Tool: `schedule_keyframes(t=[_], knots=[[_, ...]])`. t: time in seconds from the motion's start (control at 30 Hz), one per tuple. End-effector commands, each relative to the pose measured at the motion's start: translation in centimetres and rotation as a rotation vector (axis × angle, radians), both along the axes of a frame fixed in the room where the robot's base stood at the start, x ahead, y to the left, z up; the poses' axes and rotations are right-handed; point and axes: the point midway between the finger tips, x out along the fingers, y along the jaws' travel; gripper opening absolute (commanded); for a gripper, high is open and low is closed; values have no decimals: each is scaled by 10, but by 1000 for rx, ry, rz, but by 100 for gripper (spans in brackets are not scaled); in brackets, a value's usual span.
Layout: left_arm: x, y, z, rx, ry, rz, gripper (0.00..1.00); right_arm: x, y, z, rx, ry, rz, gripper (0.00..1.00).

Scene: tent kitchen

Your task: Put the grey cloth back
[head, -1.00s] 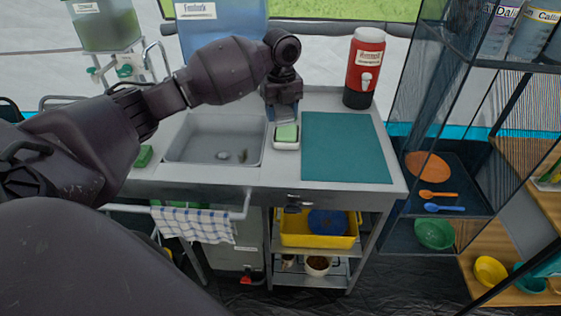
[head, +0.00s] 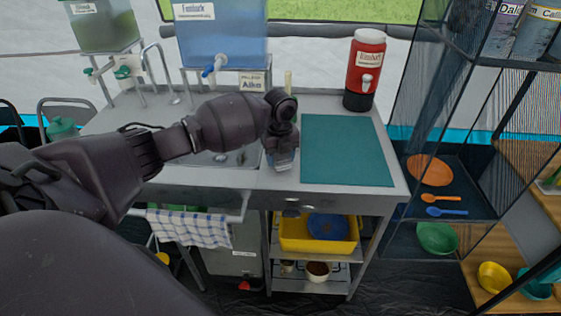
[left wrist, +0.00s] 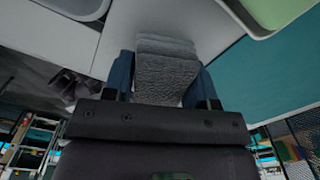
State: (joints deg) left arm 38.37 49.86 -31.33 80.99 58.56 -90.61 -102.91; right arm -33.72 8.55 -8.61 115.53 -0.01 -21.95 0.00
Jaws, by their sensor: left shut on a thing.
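My left gripper (head: 283,163) is at the front of the counter, between the sink and the teal mat. In the left wrist view it is shut on the grey cloth (left wrist: 166,78), a folded, ribbed piece between the two blue fingers. In the head view the wrist covers most of the cloth. The cloth is over the metal counter near its front edge; I cannot tell whether it touches the surface. My right gripper is in neither view.
The sink (head: 213,159) is partly behind my arm. The teal mat (head: 346,150) lies bare to the right. A red drink cooler (head: 364,70) stands behind it. A blue-checked towel (head: 190,228) hangs on the front rail.

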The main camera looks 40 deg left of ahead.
Motion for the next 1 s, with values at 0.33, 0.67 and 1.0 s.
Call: schedule_keyframes(t=[0.33,0.67,1.0], knots=[[0,0,-17,1,-1,0,22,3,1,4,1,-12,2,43],[0,0,-20,1,-1,0,72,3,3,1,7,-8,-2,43],[0,0,-18,1,-1,0,78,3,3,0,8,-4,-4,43]])
